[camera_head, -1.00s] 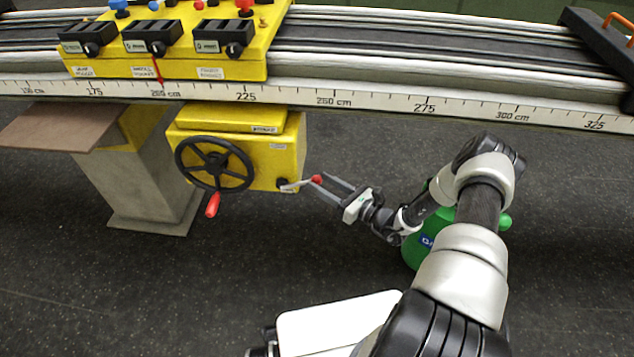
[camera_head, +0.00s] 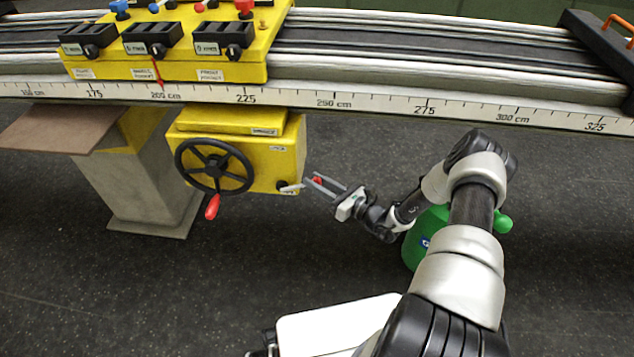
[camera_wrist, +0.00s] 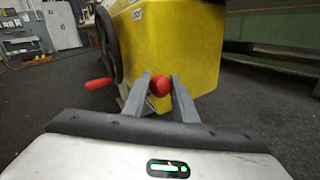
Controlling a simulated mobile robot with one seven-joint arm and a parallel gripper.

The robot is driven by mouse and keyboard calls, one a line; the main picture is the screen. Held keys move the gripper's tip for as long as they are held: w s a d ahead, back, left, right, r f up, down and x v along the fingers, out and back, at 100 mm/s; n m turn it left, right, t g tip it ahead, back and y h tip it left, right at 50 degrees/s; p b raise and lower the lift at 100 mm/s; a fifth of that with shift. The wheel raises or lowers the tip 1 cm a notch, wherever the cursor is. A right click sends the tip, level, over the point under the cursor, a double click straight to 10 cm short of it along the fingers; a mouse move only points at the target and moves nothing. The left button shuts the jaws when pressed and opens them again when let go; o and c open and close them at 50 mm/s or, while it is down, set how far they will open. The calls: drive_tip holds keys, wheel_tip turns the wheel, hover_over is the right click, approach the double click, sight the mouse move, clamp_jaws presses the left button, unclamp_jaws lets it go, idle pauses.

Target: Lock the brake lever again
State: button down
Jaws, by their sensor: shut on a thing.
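The brake lever is a short light-grey arm (camera_head: 291,188) with a red knob (camera_head: 318,181), at the lower right of the yellow gearbox (camera_head: 275,165). My gripper (camera_head: 315,182) reaches the lever from the right, its two grey fingers on either side of the red knob. In the wrist view the fingers (camera_wrist: 161,88) close on the red knob (camera_wrist: 160,86), in front of the yellow box face. Most of the lever arm is hidden there behind the fingers and knob.
A black handwheel (camera_head: 213,166) with a red handle (camera_head: 212,207) sits left of the lever. The ruled rail (camera_head: 380,105) runs above. A green round object (camera_head: 425,240) stands behind my arm. The dark floor below the box is clear.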

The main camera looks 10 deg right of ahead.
drive_tip(key=r+p, duration=0.1)
drive_tip(key=p, duration=0.1)
drive_tip(key=a+r+n+g+h+p, duration=0.1)
drive_tip(key=r+p, duration=0.1)
drive_tip(key=p, duration=0.1)
drive_tip(key=shift+w+r, duration=0.1)
drive_tip(key=shift+w, duration=0.1)
drive_tip(key=a+h+p, duration=0.1)
drive_tip(key=p, duration=0.1)
drive_tip(key=shift+w+r+n+g+p, duration=0.15)
drive_tip(key=shift+r+n+g+p, duration=0.15)
drive_tip(key=shift+r+g+p, duration=0.1)
drive_tip(key=shift+w+a+g+h+p, duration=0.1)
drive_tip(key=shift+a+g+h+p, duration=0.25)
drive_tip(key=shift+p, duration=0.2)
drive_tip(key=shift+d+f, duration=0.1)
drive_tip(key=shift+f, duration=0.05)
drive_tip(key=c, duration=1.5)
unclamp_jaws()
drive_tip(key=shift+o, duration=0.2)
drive_tip(key=p+v, duration=0.2)
drive_tip(key=v, duration=1.5)
drive_tip(key=shift+s, duration=0.25)
